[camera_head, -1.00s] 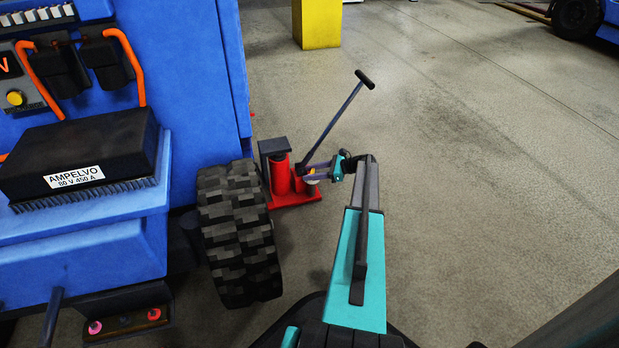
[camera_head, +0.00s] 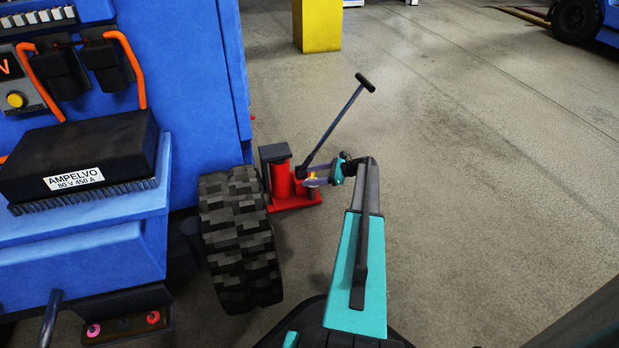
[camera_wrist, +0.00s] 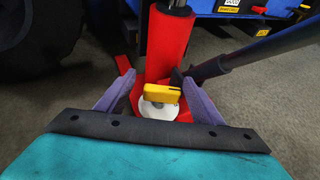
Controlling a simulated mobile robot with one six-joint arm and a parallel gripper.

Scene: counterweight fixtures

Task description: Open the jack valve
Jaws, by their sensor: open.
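The red jack (camera_head: 283,181) stands on the floor beside the truck's black tyre, with its long dark pump handle (camera_head: 335,122) leaning up to the right. In the wrist view, the jack's red cylinder (camera_wrist: 167,45) is ahead. The yellow valve lever (camera_wrist: 162,94) sits in front of it, above a round pale disc (camera_wrist: 160,108). My gripper (camera_wrist: 160,88) is open, its purple fingers on either side of the yellow lever, with gaps showing on both sides.
The blue truck (camera_head: 190,90) and its tyre (camera_head: 240,240) stand left of the jack. The pump handle's lower part (camera_wrist: 215,65) passes close to my right finger. A yellow post (camera_head: 317,25) stands behind. The floor to the right is clear.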

